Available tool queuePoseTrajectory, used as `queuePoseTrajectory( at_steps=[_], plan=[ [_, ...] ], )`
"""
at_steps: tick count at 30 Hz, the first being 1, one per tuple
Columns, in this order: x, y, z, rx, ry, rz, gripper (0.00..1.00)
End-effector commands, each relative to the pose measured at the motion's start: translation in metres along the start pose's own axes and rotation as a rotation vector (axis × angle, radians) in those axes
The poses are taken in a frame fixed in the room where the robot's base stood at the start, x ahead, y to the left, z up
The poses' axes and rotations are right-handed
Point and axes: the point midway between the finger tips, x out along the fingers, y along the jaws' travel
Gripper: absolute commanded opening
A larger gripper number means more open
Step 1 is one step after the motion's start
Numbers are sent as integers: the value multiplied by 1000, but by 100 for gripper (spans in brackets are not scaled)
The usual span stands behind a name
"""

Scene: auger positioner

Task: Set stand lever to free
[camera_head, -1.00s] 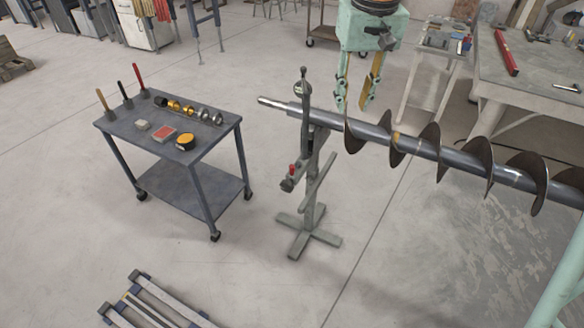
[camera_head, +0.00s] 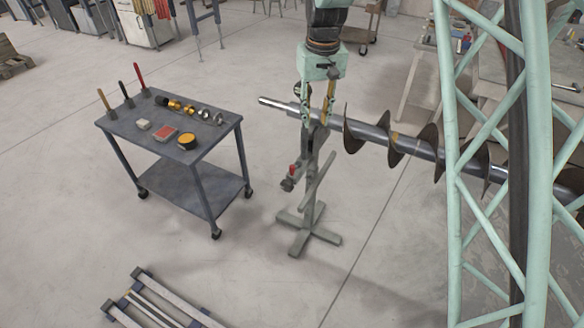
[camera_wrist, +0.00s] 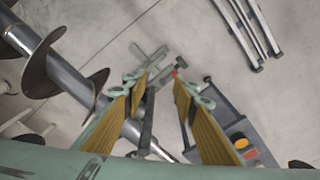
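The grey stand (camera_head: 307,190) stands upright on a cross-shaped base and carries the left part of the auger shaft (camera_head: 277,103). A small red-tipped part (camera_head: 291,170) sticks out on the stand's left side; its red tip (camera_wrist: 174,71) also shows in the wrist view, just beyond my fingertips. Which part is the lever, and its setting, I cannot tell for sure. My gripper (camera_head: 316,118) is open over the stand's top and hides part of it. In the wrist view, my gripper (camera_wrist: 160,82) has a grey bar (camera_wrist: 148,115) of the stand between its spread fingers; contact is unclear.
A dark cart (camera_head: 160,137) with tools and small parts stands left of the stand. A rail frame (camera_head: 150,300) lies on the floor in front. The floor between is clear.

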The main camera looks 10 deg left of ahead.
Motion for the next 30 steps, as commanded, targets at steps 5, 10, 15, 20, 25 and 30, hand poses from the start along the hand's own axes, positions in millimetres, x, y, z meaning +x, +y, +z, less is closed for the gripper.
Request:
queuePoseTrajectory(
  at_steps=[5, 10, 15, 20, 25, 30],
  plan=[
    [31, -12, -16, -18, -16, -2, 26],
    [61, -23, -30, -34, -30, -3, 26],
    [92, -35, -42, -50, -43, -4, 26],
    [121, -46, -51, -65, -54, -5, 26],
    [146, -55, -58, -77, -63, -6, 26],
    [159, -60, -62, -83, -67, -6, 26]
  ],
)
